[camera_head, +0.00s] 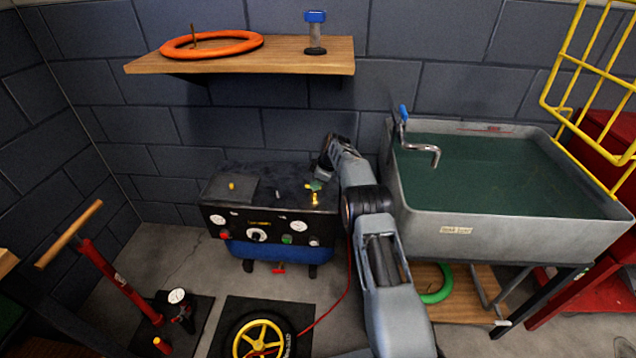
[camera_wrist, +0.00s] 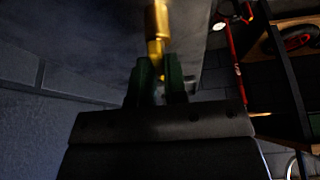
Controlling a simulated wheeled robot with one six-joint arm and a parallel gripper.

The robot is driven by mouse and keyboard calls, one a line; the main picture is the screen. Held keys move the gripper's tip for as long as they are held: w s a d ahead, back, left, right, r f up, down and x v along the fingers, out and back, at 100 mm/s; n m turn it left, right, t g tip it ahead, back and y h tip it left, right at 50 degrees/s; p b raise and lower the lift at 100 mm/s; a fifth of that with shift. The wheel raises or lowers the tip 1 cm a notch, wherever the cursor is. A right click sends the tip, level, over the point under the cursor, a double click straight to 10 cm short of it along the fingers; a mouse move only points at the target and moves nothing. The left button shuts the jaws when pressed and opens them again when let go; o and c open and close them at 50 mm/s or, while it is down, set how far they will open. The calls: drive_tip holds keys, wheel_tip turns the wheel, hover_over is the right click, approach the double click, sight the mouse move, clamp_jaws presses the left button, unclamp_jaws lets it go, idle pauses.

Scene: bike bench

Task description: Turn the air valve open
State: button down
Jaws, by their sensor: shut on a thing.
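My gripper (camera_head: 315,186) is at the top right of the black compressor (camera_head: 270,217) in the head view. In the wrist view its green fingers (camera_wrist: 160,80) are closed around the lower end of an upright-looking brass piece (camera_wrist: 157,30). The brass piece (camera_head: 315,200) also shows on the compressor's top near its front right edge. It appears to be the air valve, but its handle position cannot be told. The compressor front has gauges and coloured knobs, with a blue tank (camera_head: 265,253) and a red handle (camera_head: 278,268) below.
A grey sink (camera_head: 455,216) with a bent tap (camera_head: 424,150) stands close right of my arm. A wooden shelf (camera_head: 280,62) hangs above. A yellow wheel (camera_head: 262,341), a red hose (camera_head: 335,308) and a red floor pump (camera_head: 120,282) are on the floor.

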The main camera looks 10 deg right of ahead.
drive_tip(key=shift+s+a+f+n+g, duration=0.1)
drive_tip(key=shift+f+n+g, duration=0.1)
drive_tip(key=shift+n+g, duration=0.15)
idle(0.3)
drive_tip(key=c, duration=1.2)
unclamp_jaws()
drive_tip(key=shift+r, duration=0.1)
drive_tip(key=shift+o, duration=0.2)
drive_tip(key=shift+r, duration=0.1)
drive_tip(key=shift+r, duration=0.3)
drive_tip(key=p+v, duration=0.3)
drive_tip(key=v, duration=1)
drive_tip(key=shift+d, duration=0.2)
drive_tip(key=shift+s, duration=0.15)
